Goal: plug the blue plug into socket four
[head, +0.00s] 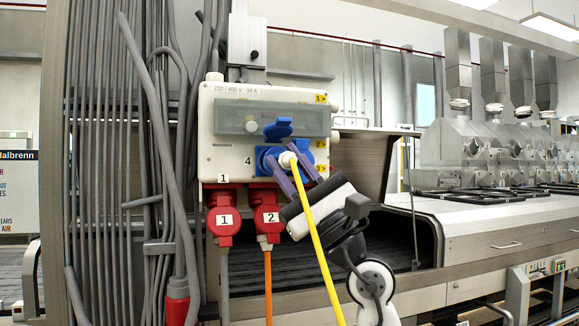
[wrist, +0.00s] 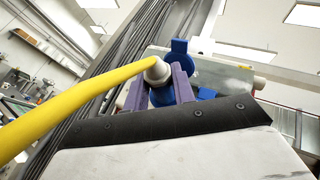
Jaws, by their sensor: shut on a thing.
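The blue plug shows mostly as its pale grey cable end (head: 288,160) with a yellow cable (head: 318,238); some blue shows between the fingers in the wrist view (wrist: 162,96). My gripper (head: 283,166), with purple fingers, is shut on the plug, one finger on each side. Socket four (head: 263,157) is the blue socket beside the number 4 on the box, its blue lid (head: 278,130) raised. The plug is right in front of this socket, overlapping it. The fingers and plug hide the socket mouth, so I cannot tell whether they touch or how deep the plug sits.
The grey-white socket box (head: 228,155) carries red plugs marked 1 (head: 222,222) and 2 (head: 266,217) underneath, left of my gripper. An orange cable (head: 268,285) hangs from plug 2. Grey cables and pipes (head: 110,150) fill the left. A metal machine (head: 490,240) stands right.

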